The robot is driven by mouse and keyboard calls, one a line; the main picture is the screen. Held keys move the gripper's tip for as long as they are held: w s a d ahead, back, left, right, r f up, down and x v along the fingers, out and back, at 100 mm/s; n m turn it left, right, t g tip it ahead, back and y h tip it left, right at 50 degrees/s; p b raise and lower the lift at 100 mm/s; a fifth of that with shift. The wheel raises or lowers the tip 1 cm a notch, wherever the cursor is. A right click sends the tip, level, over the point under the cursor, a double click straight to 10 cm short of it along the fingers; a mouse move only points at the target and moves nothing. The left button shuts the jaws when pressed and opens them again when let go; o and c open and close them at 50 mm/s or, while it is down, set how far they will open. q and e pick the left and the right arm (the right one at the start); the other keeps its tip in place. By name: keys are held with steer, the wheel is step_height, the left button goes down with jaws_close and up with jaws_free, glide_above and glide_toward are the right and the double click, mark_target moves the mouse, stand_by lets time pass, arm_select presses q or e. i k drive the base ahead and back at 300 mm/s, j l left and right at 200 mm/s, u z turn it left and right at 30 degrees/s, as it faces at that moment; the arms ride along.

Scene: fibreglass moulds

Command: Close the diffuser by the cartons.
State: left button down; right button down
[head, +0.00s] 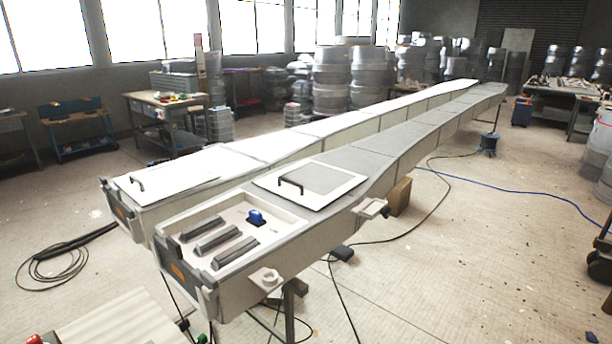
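Neither of my grippers is in view. I cannot tell for sure which thing is the diffuser. The nearer long pale mould (440,134) has an open compartment (290,217) at its near end, with several dark grey bars (212,238) and a blue part (255,216) inside. A flat white-edged lid (345,184) with a dark handle (290,184) lies behind the opening. The far mould (300,138) has a similar white lid (175,184) with a handle, flat on its near end. A brown carton-like box (399,197) stands against the nearer mould's right side.
Cables (432,215) cross the floor on the right, and a coil (55,262) lies at left. A pale ridged surface (110,322) fills the bottom left. Workbenches (165,110) and stacked drums (330,80) stand behind. The right-hand floor (480,260) is mostly clear.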

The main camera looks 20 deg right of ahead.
mark_target(312, 185)
steer(key=i+l, duration=0.15)
steer(key=l, duration=0.2)
steer(key=i+l, duration=0.15)
steer(key=l, duration=0.2)
steer(key=i+l+u, duration=0.1)
steer(key=l, duration=0.25)
steer(key=i+l, duration=0.2)
steer(key=l, duration=0.15)
steer(key=i+l+u, duration=0.1)
steer(key=l, duration=0.25)
steer(key=i+l, duration=0.15)
steer(key=l, duration=0.2)
steer(key=i+l, duration=0.15)
steer(key=l, duration=0.25)
steer(key=i+l+u, duration=0.1)
steer(key=l, duration=0.25)
